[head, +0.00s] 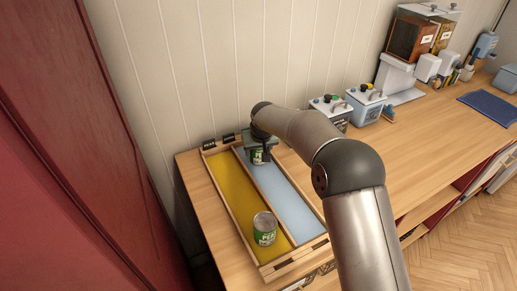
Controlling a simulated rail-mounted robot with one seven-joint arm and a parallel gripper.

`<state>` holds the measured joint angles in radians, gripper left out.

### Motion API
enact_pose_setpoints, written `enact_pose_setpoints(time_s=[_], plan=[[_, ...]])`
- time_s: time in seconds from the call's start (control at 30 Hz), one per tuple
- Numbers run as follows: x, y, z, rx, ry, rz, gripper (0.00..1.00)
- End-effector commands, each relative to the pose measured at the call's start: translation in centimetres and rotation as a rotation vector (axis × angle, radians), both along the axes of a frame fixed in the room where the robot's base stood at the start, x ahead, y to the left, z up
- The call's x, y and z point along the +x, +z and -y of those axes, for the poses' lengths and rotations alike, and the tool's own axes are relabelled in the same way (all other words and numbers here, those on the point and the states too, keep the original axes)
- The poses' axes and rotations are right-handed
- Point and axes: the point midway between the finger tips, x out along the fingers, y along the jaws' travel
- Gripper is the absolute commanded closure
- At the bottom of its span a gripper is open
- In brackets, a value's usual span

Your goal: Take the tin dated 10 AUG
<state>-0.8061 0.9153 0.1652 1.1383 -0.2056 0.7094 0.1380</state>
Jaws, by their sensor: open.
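Two green-and-white tins with silver tops are in view, and any dates on them are too small to read. One tin (265,228) stands upright at the front of the yellow lane. The other tin (258,157) is at the far end of the tray, by the blue lane, and is partly hidden by my gripper. My gripper (260,150) points down right over this far tin, open. I cannot tell whether its fingers touch the tin.
A wooden tray with a yellow lane (231,195) and a light blue lane (283,197) lies on the wooden counter (195,180). Blue-and-white boxes (365,104) stand behind to the right. A red cabinet (75,150) rises on the left.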

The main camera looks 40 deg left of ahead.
Motion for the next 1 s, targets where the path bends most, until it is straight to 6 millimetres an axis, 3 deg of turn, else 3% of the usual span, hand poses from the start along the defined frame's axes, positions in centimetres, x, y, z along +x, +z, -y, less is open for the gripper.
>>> enact_pose_setpoints(time_s=[0.23, 0.33, 0.37, 0.77, 1.0], plan=[[0.0, -0.2, -0.1, 0.001, 0.0, 0.001, 0.45], [0.0, -0.2, -0.1, 0.001, 0.0, 0.001, 0.73], [0.0, -0.2, -0.1, 0.001, 0.0, 0.001, 0.78], [0.1, 0.5, -0.1, 0.003, 0.0, 0.003, 0.78], [-0.4, 3.8, 0.3, 0.004, 0.001, 0.004, 0.78]])
